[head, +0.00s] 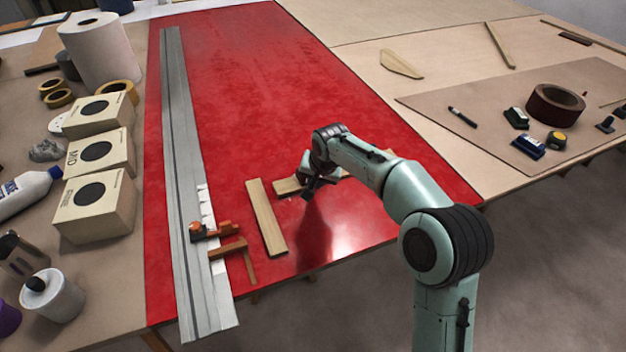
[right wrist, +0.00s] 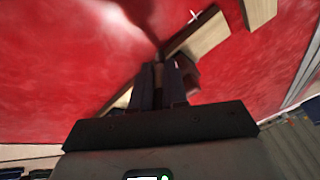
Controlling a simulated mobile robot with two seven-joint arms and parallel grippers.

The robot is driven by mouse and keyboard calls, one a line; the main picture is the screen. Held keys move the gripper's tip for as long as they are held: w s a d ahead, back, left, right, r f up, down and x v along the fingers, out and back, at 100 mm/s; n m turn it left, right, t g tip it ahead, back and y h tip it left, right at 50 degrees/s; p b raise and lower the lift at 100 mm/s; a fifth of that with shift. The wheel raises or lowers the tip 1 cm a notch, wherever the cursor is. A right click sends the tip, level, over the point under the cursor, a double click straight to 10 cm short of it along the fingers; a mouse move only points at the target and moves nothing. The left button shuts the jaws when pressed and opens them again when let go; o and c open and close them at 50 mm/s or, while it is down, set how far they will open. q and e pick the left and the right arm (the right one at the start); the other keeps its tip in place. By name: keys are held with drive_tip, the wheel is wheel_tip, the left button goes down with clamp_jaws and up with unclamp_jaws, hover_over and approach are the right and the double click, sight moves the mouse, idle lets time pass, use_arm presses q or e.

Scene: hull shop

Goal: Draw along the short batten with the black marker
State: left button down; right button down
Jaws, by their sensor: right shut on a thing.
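A short wooden batten (head: 287,187) lies on the red sheet, its middle hidden in the head view by my right gripper (head: 311,190). It runs behind the fingers in the right wrist view (right wrist: 205,37). My left gripper is not in view.
Another batten (head: 266,218) lies on the red sheet (head: 250,90), left of my gripper. A long metal straightedge (head: 185,160) with an orange clamp (head: 215,230) is at the left. A tape roll (head: 556,104) sits on the brown board (head: 440,105). The far red area is clear.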

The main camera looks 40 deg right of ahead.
drive_tip(key=shift+s+d, duration=0.1)
drive_tip(key=shift+d, duration=0.45)
drive_tip(key=shift+s+d+p, duration=0.2)
drive_tip(key=shift+d+p, duration=0.1)
drive_tip(key=shift+d, duration=0.4)
drive_tip(key=shift+d, duration=0.1)
drive_tip(key=shift+s+d, duration=0.15)
drive_tip(key=shift+d, duration=0.45)
drive_tip(key=shift+d+p, duration=0.2)
drive_tip(key=shift+p, duration=0.1)
drive_tip(key=shift+s+d, duration=0.2)
drive_tip(key=shift+d, duration=0.4)
drive_tip(key=shift+d+p, duration=0.15)
drive_tip(key=shift+p, duration=0.15)
